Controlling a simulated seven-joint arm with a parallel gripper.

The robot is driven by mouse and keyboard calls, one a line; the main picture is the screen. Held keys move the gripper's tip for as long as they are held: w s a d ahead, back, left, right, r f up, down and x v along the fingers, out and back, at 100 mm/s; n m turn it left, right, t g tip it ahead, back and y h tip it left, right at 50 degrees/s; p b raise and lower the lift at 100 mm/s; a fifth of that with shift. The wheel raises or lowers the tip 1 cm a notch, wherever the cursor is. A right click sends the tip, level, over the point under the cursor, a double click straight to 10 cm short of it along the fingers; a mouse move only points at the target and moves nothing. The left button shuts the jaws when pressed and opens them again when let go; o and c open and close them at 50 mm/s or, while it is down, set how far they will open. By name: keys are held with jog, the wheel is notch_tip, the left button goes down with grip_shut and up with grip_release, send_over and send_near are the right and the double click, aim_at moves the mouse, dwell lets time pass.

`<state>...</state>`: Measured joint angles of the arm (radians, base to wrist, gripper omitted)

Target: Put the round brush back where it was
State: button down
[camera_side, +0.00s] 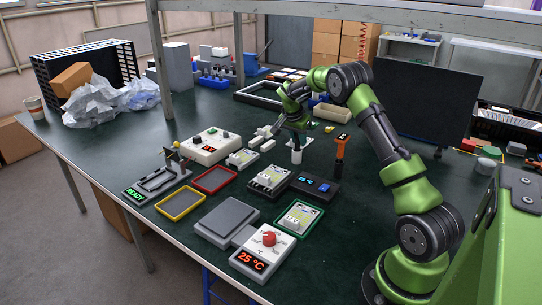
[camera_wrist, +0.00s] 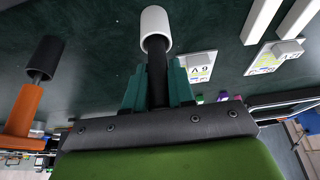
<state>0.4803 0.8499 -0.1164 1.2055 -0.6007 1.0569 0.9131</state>
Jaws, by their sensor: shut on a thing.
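My gripper (camera_side: 297,127) is shut on the dark handle of what looks like the round brush (camera_wrist: 156,75). In the wrist view the handle runs between the two teal fingers (camera_wrist: 158,92). A white cylinder (camera_wrist: 155,27) is at the handle's far end; I cannot tell whether it is the brush head or a holder around it. In the side view this white cylinder (camera_side: 296,156) is upright below my gripper, at or close to the table top.
An orange-handled tool (camera_side: 341,147) stands just right of my gripper, its shaft leading to a black cylinder (camera_wrist: 45,56). White terminal blocks (camera_side: 243,158), a controller box (camera_side: 208,147) and a dark unit with a blue display (camera_side: 316,187) lie around on the green table.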

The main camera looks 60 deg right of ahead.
jog(key=shift+f, duration=0.15)
jog(key=c, duration=1)
grip_release()
jog(key=shift+o, duration=0.2)
